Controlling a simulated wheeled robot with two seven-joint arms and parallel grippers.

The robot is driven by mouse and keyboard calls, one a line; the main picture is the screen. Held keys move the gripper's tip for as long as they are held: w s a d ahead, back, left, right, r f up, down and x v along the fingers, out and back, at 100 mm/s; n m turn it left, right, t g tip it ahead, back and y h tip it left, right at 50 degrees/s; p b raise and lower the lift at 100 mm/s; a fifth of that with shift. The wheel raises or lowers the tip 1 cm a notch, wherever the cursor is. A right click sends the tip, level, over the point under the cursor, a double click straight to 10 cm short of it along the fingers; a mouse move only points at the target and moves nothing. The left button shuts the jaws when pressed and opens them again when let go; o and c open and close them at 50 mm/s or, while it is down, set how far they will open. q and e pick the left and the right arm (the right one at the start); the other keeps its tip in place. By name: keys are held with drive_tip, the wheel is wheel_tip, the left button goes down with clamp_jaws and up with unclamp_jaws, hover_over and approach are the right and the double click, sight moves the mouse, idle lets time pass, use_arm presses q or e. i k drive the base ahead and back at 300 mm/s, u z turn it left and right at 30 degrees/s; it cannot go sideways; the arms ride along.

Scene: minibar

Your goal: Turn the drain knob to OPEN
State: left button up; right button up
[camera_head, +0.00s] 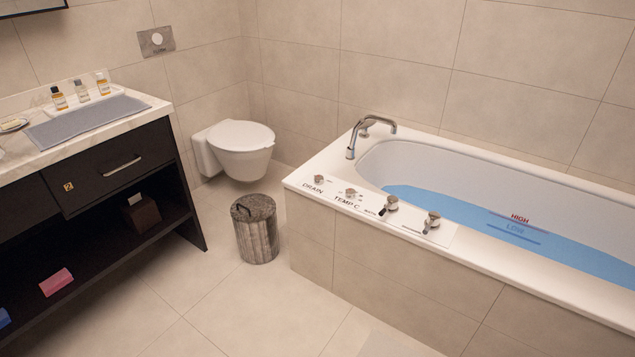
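The drain knob (319,180) is a small round metal knob at the left end of a white control panel (330,193) on the tub's near rim. The bathtub (480,165) is set in beige tile and holds blue water (450,208). Neither of my grippers is in view.
A temperature knob (350,193) and two lever taps (390,206) (431,222) sit along the same panel. A chrome spout (370,133) rises at the tub's far left. A bin (255,229), toilet (238,148) and dark vanity (120,180) stand left. Floor before the tub is clear.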

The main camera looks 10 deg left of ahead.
sight(319, 180)
drive_tip(key=z, duration=1)
drive_tip(key=k, duration=0.2)
drive_tip(key=u, duration=2.5)
drive_tip(key=i, duration=1.1)
drive_tip(key=z, duration=0.3)
drive_tip(key=i, duration=1)
drive_tip(key=z, duration=1.35)
drive_tip(key=i, duration=0.7)
drive_tip(key=z, duration=0.05)
